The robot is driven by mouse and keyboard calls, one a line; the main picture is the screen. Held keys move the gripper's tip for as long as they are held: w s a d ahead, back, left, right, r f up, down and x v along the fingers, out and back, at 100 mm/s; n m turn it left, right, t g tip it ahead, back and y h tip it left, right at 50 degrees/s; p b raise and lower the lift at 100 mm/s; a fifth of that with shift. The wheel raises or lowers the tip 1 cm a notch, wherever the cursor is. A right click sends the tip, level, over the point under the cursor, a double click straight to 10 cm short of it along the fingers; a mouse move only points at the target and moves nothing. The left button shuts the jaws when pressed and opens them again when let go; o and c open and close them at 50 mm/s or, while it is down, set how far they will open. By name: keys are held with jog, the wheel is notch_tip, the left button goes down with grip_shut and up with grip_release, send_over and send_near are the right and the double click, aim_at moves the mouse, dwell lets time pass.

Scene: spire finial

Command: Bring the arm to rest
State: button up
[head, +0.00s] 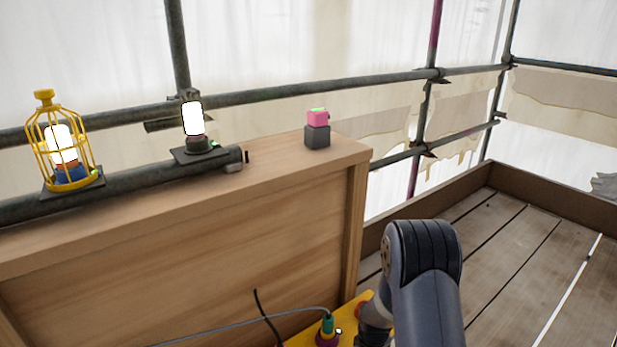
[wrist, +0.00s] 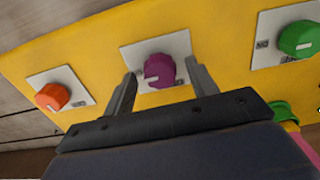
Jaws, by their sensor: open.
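My gripper (wrist: 160,88) is open in the wrist view, its two fingers on either side of a purple knob (wrist: 159,70). I cannot tell whether the fingers touch the knob. The knob sits on a white plate on a yellow panel (wrist: 110,48). In the head view my arm (head: 425,270) bends down at the lower right, beside the wooden cabinet, and my gripper is hidden there. A part of the yellow panel (head: 298,340) shows at the bottom edge.
An orange knob (wrist: 52,97) and a green knob (wrist: 298,38) flank the purple one. In the head view a wooden cabinet (head: 200,250) carries a pink and grey block (head: 317,135). A cable (head: 240,328) runs to a plug. Planks at right are clear.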

jog(key=shift+r, duration=0.1)
notch_tip(320, 180, up, 11)
jog(key=p, duration=0.4)
notch_tip(320, 180, down, 12)
jog(key=b, duration=0.4)
jog(key=shift+r, duration=0.35)
jog(key=n, duration=0.2)
jog(key=shift+n, duration=0.4)
jog(key=n, duration=0.5)
jog(key=shift+b, duration=0.4)
jog(key=n, duration=0.5)
jog(key=shift+b, duration=0.35)
jog(key=n, duration=0.4)
jog(key=shift+n+b, duration=0.4)
jog(key=shift+r+p, duration=1)
jog(key=shift+r, duration=1.35)
